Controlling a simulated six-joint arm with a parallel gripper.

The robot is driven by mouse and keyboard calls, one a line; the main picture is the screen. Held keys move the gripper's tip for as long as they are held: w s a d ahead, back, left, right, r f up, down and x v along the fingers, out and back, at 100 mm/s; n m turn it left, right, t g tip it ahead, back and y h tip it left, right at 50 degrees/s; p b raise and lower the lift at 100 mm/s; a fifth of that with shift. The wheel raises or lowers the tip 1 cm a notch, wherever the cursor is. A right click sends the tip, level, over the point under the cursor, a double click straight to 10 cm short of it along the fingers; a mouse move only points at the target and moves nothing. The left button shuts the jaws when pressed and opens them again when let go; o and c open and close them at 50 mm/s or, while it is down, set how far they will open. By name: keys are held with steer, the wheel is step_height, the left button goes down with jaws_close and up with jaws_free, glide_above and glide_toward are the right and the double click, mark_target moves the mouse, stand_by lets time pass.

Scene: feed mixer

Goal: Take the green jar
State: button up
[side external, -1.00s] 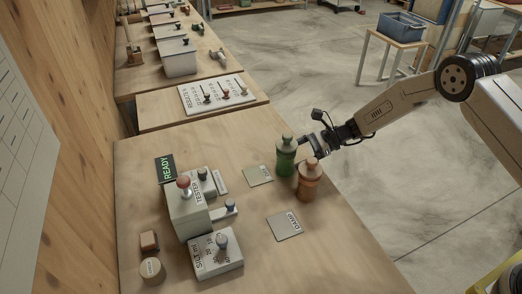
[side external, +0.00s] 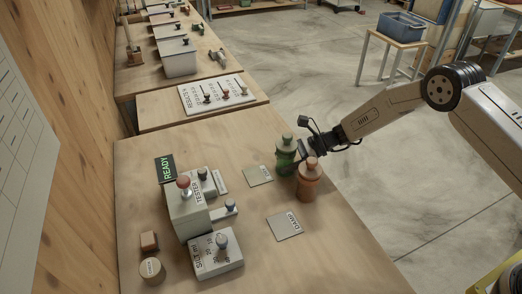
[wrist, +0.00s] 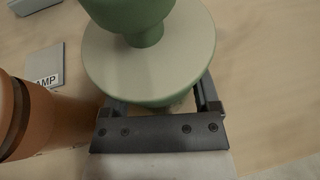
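The green jar (side external: 286,162) stands upright on the table near its right edge. In the wrist view its green knob and pale round shoulder (wrist: 150,65) fill the top middle, seen from above. My gripper (side external: 302,150) is at the jar's right side. In the wrist view its two fingers (wrist: 160,100) reach under the shoulder on either side of the green body, and look open; the fingertips are hidden by the jar. An orange-brown jar (side external: 308,182) stands close in front of the green one, and shows left of the fingers in the wrist view (wrist: 35,125).
A flat tile marked DAMP (side external: 285,226) and another tile (side external: 258,175) lie left of the jars. A tester box (side external: 188,212) with a red-topped lever and a READY sign (side external: 165,169) stand further left. Open floor lies right of the table.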

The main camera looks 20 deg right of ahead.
mark_target(288, 135)
steer(key=c, duration=0.6)
steer(key=shift+o, duration=0.2)
steer(key=shift+r, duration=0.2)
steer(key=shift+r, duration=4.85)
steer(key=shift+r, duration=0.1)
